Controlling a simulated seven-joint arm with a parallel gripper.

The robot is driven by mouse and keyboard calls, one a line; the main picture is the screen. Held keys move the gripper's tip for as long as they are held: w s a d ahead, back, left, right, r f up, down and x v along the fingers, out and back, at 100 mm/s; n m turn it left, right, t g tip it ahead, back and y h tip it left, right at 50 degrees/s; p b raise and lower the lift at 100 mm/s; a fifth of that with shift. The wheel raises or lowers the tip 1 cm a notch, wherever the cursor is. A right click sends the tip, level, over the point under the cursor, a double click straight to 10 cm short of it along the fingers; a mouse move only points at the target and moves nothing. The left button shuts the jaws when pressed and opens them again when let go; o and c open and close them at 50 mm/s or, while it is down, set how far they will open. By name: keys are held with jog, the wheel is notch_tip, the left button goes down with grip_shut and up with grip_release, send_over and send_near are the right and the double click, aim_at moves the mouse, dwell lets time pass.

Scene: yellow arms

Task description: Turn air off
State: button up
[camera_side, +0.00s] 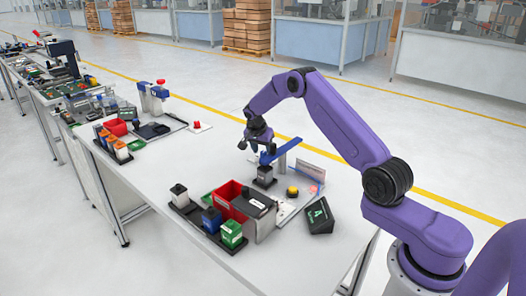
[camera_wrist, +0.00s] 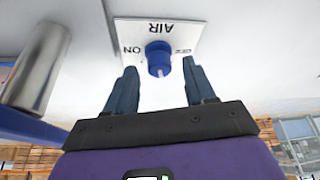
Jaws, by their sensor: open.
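The blue air knob (camera_wrist: 157,52) sits on a white plate (camera_wrist: 150,28) marked AIR, with ON on the left and OFF on the right, all upside down in the wrist view. A pale pointer mark on the knob faces down in the picture. My gripper (camera_wrist: 160,70) is open, its two dark fingers to the left and right of the knob. No contact shows, and the depth gap cannot be told. In the side view my gripper (camera_side: 252,146) is above the table beside a blue bracket; the knob cannot be made out there.
The blue bracket (camera_side: 280,151) is close to my gripper. A shiny metal cylinder (camera_wrist: 38,66) is at the left of the wrist view. On the table (camera_side: 180,160) stand a red bin (camera_side: 228,193), several coloured blocks, a yellow button (camera_side: 292,192) and a dark box (camera_side: 320,217).

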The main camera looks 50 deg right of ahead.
jog(key=shift+d+f, duration=0.2)
jog(key=shift+f, duration=0.25)
grip_shut()
jog(key=shift+n+t+y, duration=0.3)
jog(key=shift+n+t, duration=0.5)
jog(key=shift+n, duration=1.4)
